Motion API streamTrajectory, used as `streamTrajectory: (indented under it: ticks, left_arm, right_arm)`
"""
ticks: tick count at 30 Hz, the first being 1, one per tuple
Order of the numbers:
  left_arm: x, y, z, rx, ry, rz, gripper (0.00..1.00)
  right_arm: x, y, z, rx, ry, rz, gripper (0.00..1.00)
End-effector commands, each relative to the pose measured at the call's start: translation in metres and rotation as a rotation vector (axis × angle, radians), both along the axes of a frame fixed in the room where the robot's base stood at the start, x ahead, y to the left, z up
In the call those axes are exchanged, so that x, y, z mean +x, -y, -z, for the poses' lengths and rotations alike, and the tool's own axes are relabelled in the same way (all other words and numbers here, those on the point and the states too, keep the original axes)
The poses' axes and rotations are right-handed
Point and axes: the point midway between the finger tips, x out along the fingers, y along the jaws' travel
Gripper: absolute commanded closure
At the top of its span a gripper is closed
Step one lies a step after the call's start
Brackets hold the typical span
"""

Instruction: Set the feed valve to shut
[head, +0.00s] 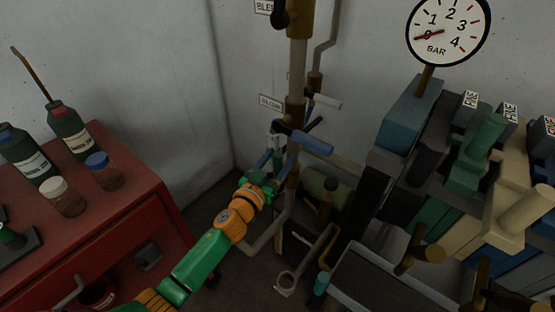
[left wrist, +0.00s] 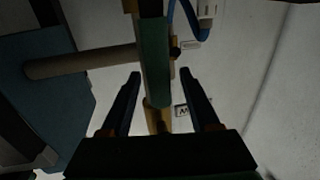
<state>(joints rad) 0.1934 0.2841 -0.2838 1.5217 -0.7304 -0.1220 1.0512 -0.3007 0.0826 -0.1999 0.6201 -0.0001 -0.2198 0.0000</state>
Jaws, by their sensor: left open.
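No tag reading "feed" can be made out, so I cannot tell for sure which valve is the feed valve. A lever with a blue grip (head: 312,144) sits on the vertical pipe (head: 297,70) in the head view, pointing right and slightly down. In the left wrist view a greenish bar (left wrist: 155,70) runs up beyond the open fingers (left wrist: 162,80), with nothing clearly gripped. My right gripper is out of view.
A red cabinet (head: 120,212) with bottles and jars stands at the left. A pressure gauge (head: 448,30) reads about 0 bar, above a crowded block of plates and fittings at the right. A tag (head: 270,102) hangs behind the pipe.

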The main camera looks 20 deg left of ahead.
Motion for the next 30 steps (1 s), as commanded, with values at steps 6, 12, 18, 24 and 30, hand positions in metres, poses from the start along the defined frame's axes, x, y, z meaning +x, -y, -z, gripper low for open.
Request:
streamTrajectory:
  ticks: [6,12,18,24,30]
  left_arm:
    - [-0.0003,0.0001,0.0002,0.0,0.0,0.0,0.73]
    - [-0.0005,0.0,0.0004,0.0,-0.001,0.0,1.0]
    - [-0.0005,-0.0001,0.0006,0.0,-0.001,0.0,1.0]
    - [-0.0006,-0.0001,0.0008,0.0,-0.002,-0.001,1.0]
    - [-0.0006,-0.0001,0.0009,0.0,-0.002,-0.001,1.0]
  right_arm:
    - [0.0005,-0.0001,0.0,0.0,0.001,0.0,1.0]
    - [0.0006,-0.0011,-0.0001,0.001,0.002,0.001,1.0]
    - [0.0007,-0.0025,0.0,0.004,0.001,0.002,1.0]
    - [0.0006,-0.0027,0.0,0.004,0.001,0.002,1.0]
    - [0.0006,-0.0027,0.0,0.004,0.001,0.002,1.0]
